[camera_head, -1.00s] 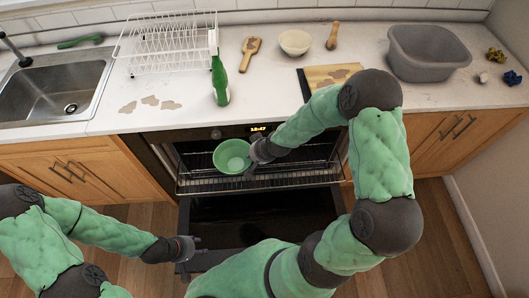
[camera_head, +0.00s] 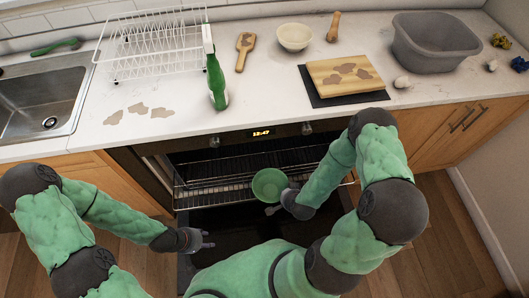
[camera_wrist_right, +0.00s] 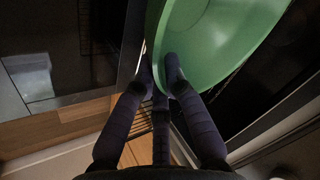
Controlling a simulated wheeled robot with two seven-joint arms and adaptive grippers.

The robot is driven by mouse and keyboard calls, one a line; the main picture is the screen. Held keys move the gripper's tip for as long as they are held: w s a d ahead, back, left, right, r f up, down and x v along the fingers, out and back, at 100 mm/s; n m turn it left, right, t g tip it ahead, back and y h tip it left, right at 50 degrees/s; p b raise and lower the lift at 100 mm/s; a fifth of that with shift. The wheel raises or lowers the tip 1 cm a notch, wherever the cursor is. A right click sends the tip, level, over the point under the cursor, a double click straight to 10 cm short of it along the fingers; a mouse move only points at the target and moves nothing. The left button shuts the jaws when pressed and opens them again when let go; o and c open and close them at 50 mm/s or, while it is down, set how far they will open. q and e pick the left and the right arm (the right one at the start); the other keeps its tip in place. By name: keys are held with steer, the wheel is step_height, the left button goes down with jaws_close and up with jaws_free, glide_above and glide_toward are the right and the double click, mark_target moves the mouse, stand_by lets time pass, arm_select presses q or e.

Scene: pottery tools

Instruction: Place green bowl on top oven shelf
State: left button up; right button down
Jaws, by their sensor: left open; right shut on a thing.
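The green bowl (camera_head: 268,184) is upright in the head view, in front of the oven opening and overlapping the front of the wire oven shelf (camera_head: 206,193). Whether it touches the shelf I cannot tell. My right gripper (camera_head: 284,199) is shut on the bowl's near right rim. In the right wrist view, the rim of the bowl (camera_wrist_right: 215,40) sits at the fingertips (camera_wrist_right: 159,66). My left gripper (camera_head: 207,240) is open and empty, by the left side of the lowered oven door (camera_head: 240,222). The oven's inside is dark, so its lower part is hard to see.
The oven front panel (camera_head: 225,140) runs above the opening. On the counter are a green bottle (camera_head: 217,82), a dish rack (camera_head: 150,45), a cream bowl (camera_head: 295,37), a cutting board (camera_head: 345,78) and a grey basin (camera_head: 432,45). Wooden cabinets flank the oven.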

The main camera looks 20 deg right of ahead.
steer(key=w+b, duration=0.1)
steer(key=w, duration=0.3)
steer(key=w+d+b, duration=0.1)
steer(key=w, duration=0.4)
steer(key=w+d, duration=0.1)
steer(key=w, duration=0.4)
steer(key=shift+w+d+b, duration=0.15)
steer(key=shift+d+b, duration=0.1)
steer(key=shift+b, duration=0.15)
steer(key=w, duration=0.3)
steer(key=shift+w+d+b, duration=0.25)
steer(key=shift+w+b, duration=0.05)
steer(key=shift+b, duration=0.1)
steer(key=shift+s+f+b, duration=0.15)
steer(key=shift+f+b, duration=0.3)
steer(key=shift+f, duration=0.4)
steer(key=shift+r, duration=0.1)
steer(key=shift+f, duration=0.2)
steer(key=c, duration=1.3)
jaws_free()
